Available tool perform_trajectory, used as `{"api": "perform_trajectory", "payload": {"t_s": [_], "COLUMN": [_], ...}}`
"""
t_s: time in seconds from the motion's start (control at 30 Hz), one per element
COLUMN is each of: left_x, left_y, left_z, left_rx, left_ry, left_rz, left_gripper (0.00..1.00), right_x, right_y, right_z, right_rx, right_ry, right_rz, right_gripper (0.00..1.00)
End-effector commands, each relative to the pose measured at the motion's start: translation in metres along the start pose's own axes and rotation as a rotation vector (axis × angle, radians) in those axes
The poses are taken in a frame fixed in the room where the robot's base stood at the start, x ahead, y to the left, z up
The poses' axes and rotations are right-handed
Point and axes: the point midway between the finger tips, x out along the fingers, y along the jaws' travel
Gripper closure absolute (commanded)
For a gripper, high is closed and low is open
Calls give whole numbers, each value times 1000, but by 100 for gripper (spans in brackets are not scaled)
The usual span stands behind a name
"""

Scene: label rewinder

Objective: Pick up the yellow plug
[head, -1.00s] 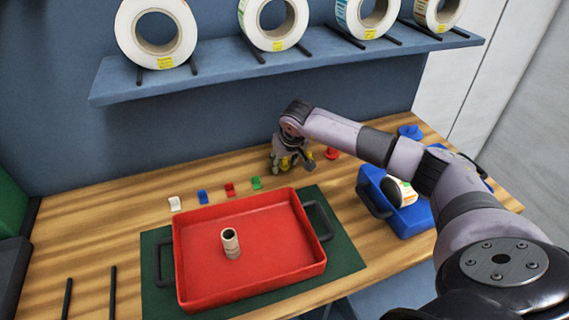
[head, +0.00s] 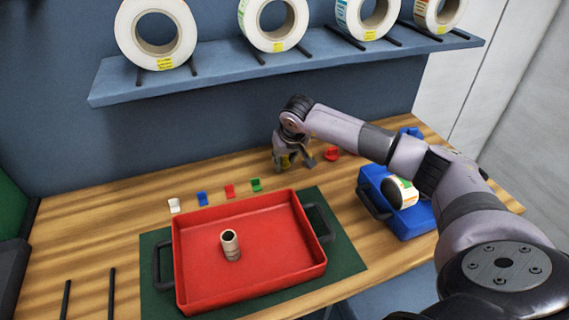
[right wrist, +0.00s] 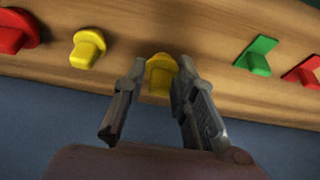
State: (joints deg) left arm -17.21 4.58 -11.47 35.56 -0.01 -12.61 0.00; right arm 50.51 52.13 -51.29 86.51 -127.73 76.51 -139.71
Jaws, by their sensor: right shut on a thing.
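The yellow plug (right wrist: 160,78) is between the fingers of my right gripper (right wrist: 158,103) in the right wrist view. The gripper is shut on it, close above the wooden table. In the head view the right gripper (head: 293,163) is at the back of the table, behind the red tray. Its fingers hide most of the yellow there. A second yellow piece (right wrist: 88,48) lies to the left of the fingers in the right wrist view, apart from them. My left gripper is not in view.
A red piece (head: 332,153) stands close right of the gripper. White, blue, red and green clips (head: 256,184) form a row to its left. The red tray (head: 190,286) holds a beige tube (head: 230,245). A blue bin (head: 405,222) holds a label roll (head: 402,192). A shelf (head: 220,75) with rolls hangs above.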

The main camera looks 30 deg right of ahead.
Motion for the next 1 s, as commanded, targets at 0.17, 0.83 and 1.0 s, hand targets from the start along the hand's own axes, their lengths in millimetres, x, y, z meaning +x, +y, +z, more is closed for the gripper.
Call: {"api": "perform_trajectory", "payload": {"t_s": [0.17, 0.83, 1.0], "left_x": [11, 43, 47], "left_y": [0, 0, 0], "left_z": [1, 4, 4], "left_rx": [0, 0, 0], "left_ry": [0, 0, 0], "left_rz": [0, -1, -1], "left_gripper": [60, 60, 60], "right_x": [-21, -41, -45], "right_y": [-3, -139, -158], "right_z": [-8, 44, 52], "right_rx": [-3, -4, -2], "right_ry": [4, 3, 2], "right_rz": [-3, -5, -3], "right_gripper": [85, 85, 85]}}
